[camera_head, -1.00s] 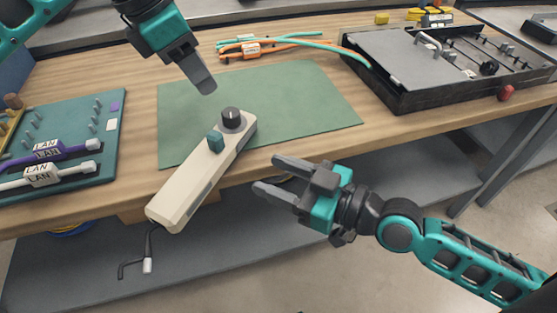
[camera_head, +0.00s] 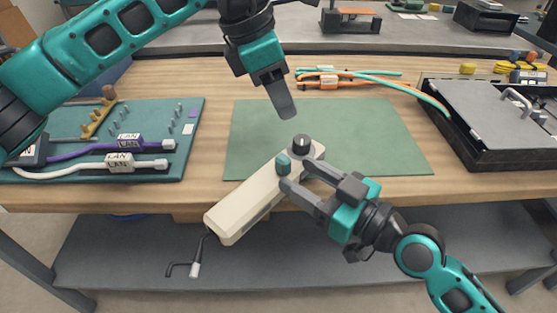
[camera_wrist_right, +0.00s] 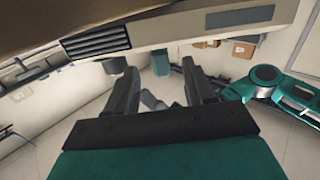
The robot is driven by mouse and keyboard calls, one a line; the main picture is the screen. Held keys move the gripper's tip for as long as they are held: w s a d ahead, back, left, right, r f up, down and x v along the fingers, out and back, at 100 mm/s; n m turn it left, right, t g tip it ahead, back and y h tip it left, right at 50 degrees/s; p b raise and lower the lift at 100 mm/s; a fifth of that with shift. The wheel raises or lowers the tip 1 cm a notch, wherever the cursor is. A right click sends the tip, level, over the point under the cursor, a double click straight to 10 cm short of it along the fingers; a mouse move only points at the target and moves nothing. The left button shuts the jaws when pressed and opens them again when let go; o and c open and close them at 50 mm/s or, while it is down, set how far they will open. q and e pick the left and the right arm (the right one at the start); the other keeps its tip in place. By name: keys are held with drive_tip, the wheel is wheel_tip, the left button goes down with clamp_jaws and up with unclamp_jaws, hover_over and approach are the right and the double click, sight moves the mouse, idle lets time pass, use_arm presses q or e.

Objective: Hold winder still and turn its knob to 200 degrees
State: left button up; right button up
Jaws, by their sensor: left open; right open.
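The winder is a long cream box (camera_head: 245,205) lying slantwise over the table's front edge. Its dark round knob (camera_head: 301,146) is at the far end, with a teal block (camera_head: 283,166) beside it. A crank with a white grip (camera_head: 195,269) hangs from the near end. My right gripper (camera_head: 297,174) is open at the box's right side, fingertips near the teal block and knob; I cannot tell whether they touch. Its open fingers also show in the right wrist view (camera_wrist_right: 160,82). My left gripper (camera_head: 288,112) is open, above and behind the knob, seen edge-on.
The green mat (camera_head: 375,135) is mostly clear. A teal board (camera_head: 150,172) with purple and white LAN cables is at left. Orange and teal cables (camera_head: 330,82) lie behind the mat. A dark open tray (camera_head: 470,157) stands at right. A grey shelf (camera_head: 330,245) is below.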

sight(289, 169)
drive_tip(key=shift+x, duration=3.15)
clamp_jaws()
